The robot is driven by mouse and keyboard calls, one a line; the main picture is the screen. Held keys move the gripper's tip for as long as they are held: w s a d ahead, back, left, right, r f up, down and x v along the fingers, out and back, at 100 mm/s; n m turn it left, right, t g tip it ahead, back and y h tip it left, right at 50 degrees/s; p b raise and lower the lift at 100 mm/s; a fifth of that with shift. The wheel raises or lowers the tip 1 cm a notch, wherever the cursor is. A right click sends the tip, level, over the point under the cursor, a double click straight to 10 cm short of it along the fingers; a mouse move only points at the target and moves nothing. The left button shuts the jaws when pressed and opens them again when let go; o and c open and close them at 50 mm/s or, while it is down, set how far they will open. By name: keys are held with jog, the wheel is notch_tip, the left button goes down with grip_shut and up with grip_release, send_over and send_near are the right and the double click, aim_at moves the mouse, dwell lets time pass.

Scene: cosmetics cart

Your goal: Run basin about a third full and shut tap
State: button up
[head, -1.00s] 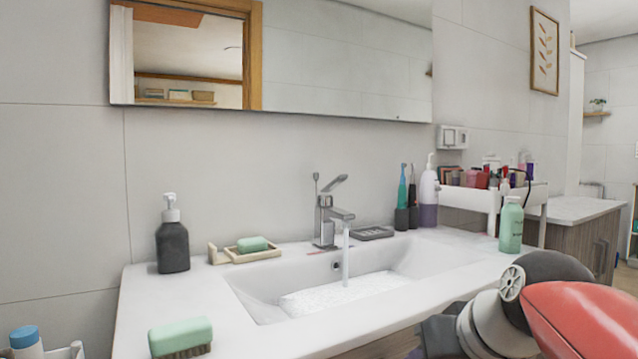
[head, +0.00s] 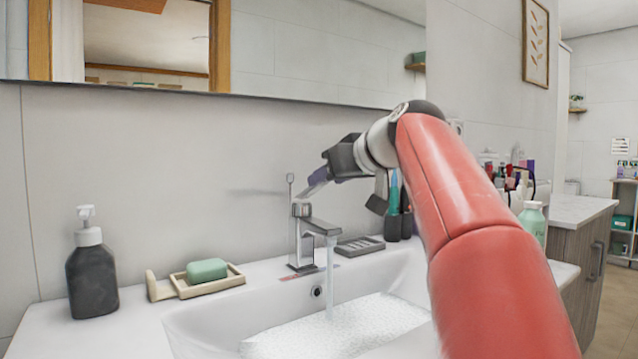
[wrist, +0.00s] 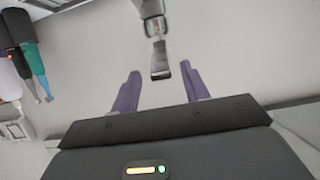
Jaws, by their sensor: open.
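The chrome tap (head: 304,235) stands at the back of the white basin (head: 195,325). A stream of water (head: 330,280) falls from its spout. Rippled, whitish water (head: 340,325) covers the basin floor, its surface below the overflow hole. My gripper (head: 318,185) is open just above the tap, its near finger covering the lever in the head view. In the wrist view, the lever (wrist: 160,60) lies in line with the gap between the two purple fingers of my gripper (wrist: 160,88), just beyond their tips. Neither finger visibly touches it.
A soap dish (head: 215,284) with green soap (head: 207,270) and a dark pump bottle (head: 92,272) stand left of the tap. A grey dish (head: 360,246) and toothbrush cups (head: 393,227) stand right. The wall and mirror (head: 320,50) are close behind.

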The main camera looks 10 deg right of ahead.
aim_at(312, 189)
jog(key=shift+x, duration=1.7)
jog(key=shift+c, duration=0.2)
grip_shut()
